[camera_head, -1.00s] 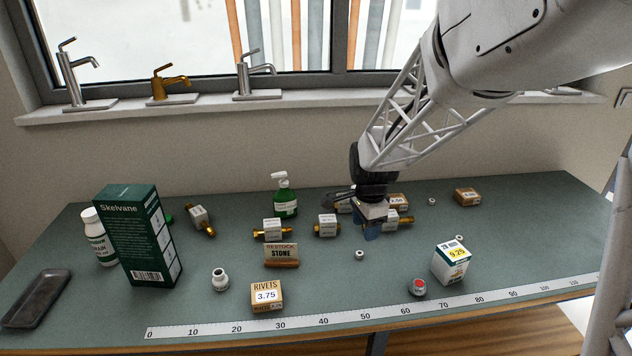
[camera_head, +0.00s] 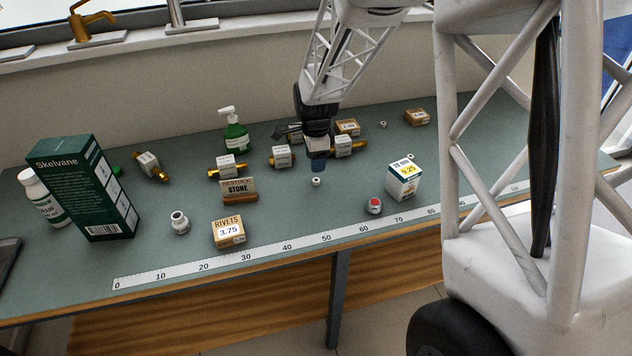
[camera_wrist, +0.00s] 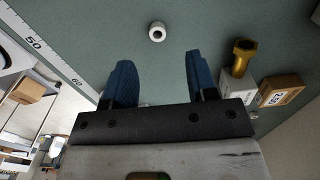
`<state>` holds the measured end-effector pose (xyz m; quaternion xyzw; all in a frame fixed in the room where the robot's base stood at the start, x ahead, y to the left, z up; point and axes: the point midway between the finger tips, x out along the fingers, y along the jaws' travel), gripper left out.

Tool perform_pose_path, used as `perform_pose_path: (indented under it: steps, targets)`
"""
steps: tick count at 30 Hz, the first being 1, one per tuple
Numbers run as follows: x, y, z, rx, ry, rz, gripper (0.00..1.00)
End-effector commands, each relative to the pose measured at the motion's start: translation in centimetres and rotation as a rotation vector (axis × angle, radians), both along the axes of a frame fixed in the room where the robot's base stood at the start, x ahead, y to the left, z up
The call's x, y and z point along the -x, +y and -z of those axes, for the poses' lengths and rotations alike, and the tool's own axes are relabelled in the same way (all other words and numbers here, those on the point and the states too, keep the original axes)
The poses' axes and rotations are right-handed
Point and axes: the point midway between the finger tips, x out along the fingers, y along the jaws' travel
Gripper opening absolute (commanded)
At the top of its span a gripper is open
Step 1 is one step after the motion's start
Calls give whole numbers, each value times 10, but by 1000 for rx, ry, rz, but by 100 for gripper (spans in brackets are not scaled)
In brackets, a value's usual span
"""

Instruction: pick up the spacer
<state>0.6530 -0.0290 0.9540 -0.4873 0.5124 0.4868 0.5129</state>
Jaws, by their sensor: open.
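The likely spacer, a small white ring with a dark hole (camera_head: 316,182), lies on the green bench top. In the wrist view the ring (camera_wrist: 157,32) lies just beyond the fingertips, roughly centred between them, not in their grasp. My gripper (camera_head: 318,167) points down close behind the ring. In the wrist view its blue fingers (camera_wrist: 158,62) are spread wide with nothing between them.
Brass-ended fittings, one with a white label (camera_head: 344,146), stand close around my gripper. A yellow-labelled white box (camera_head: 404,181) and a red-topped round tin (camera_head: 374,205) sit to the right. The rivets box (camera_head: 228,233) is front left. Bench just around the ring is clear.

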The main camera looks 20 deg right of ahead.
Motion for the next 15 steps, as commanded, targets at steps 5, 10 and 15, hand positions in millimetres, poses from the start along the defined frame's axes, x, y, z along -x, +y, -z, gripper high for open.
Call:
perform_pose_path:
  steps: [5, 10, 15]
  targets:
    - [0, 0, 14, 0, 1, 0, 53]
    - [0, 0, 16, 0, 0, 0, 53]
    - [0, 0, 16, 0, 1, -1, 53]
